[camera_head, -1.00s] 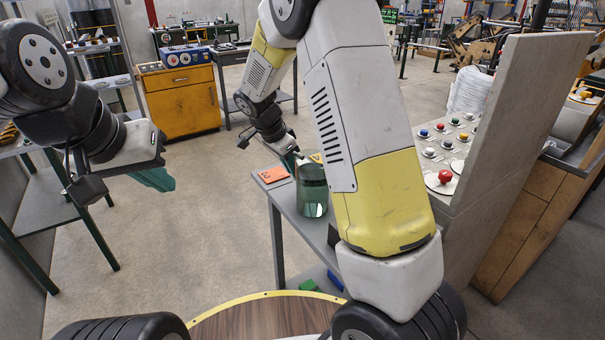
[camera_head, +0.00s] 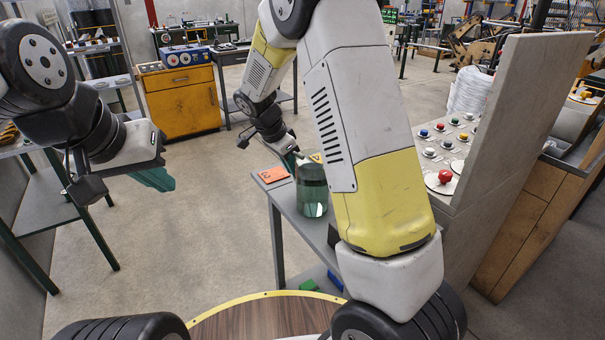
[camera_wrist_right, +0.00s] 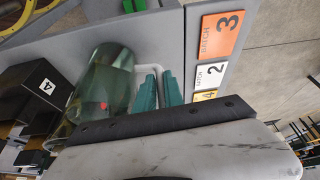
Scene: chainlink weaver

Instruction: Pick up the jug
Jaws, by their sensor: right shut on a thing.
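The jug (camera_head: 312,195) is a greenish, see-through vessel standing on the grey bench, partly hidden by my right arm. In the right wrist view the jug (camera_wrist_right: 104,80) shows with a pale handle (camera_wrist_right: 131,77) on its right side. My right gripper (camera_wrist_right: 158,86) has its teal fingers at this handle and is shut on it. In the head view my right gripper (camera_head: 291,159) is beside the jug's top, mostly hidden. My left gripper (camera_head: 155,179) hangs over the floor at the left, away from the jug. Its teal fingers overlap, so its opening is unclear.
The grey bench (camera_head: 282,197) has an orange card (camera_head: 274,174) near its left edge. A black box marked 4 (camera_wrist_right: 40,92) stands close to the jug. An upright panel (camera_head: 520,120) and a button board (camera_head: 445,150) are at the right. The floor (camera_head: 190,210) at the left is clear.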

